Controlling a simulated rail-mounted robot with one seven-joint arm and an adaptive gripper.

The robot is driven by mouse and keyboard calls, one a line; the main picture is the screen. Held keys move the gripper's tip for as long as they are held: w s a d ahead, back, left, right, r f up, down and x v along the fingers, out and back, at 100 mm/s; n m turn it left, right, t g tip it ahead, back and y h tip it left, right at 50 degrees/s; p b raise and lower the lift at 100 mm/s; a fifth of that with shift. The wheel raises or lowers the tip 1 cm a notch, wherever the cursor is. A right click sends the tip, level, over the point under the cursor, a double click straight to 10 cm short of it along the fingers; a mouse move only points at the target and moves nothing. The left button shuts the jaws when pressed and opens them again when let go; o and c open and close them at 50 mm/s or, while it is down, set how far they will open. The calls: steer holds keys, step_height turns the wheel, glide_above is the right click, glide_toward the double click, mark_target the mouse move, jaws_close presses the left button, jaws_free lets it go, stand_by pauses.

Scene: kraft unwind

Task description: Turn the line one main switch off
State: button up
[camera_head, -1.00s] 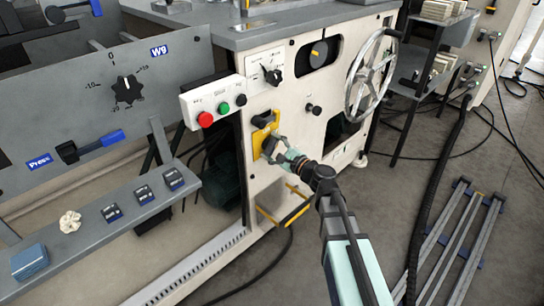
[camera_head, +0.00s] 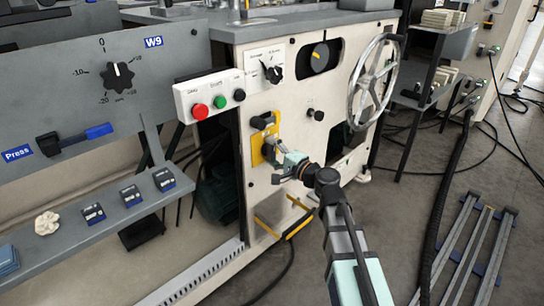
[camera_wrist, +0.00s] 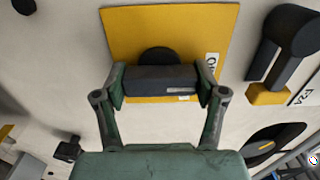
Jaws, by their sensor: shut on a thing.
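The switch is a yellow plate (camera_head: 257,153) on the cream machine front, with a dark rotary handle. In the wrist view the yellow plate (camera_wrist: 130,35) fills the upper middle, with a white label at its right edge showing rotated letters. The dark handle (camera_wrist: 160,79) lies across the picture between my fingertips. My gripper (camera_head: 276,157) is shut on this handle, one finger at each end in the wrist view (camera_wrist: 160,88). In the head view my gripper hides most of the handle, so its angle is unclear there.
A second black handle (camera_wrist: 290,35) with a yellow base sits beside the plate. A button box (camera_head: 212,97) with red, green and black buttons is up and left. A spoked handwheel (camera_head: 373,82) stands to the right. Yellow-edged brackets (camera_head: 285,218) project below.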

stand_by(0.4)
steer(key=o, duration=1.1)
steer(key=shift+o, duration=0.2)
steer(key=v, duration=1.2)
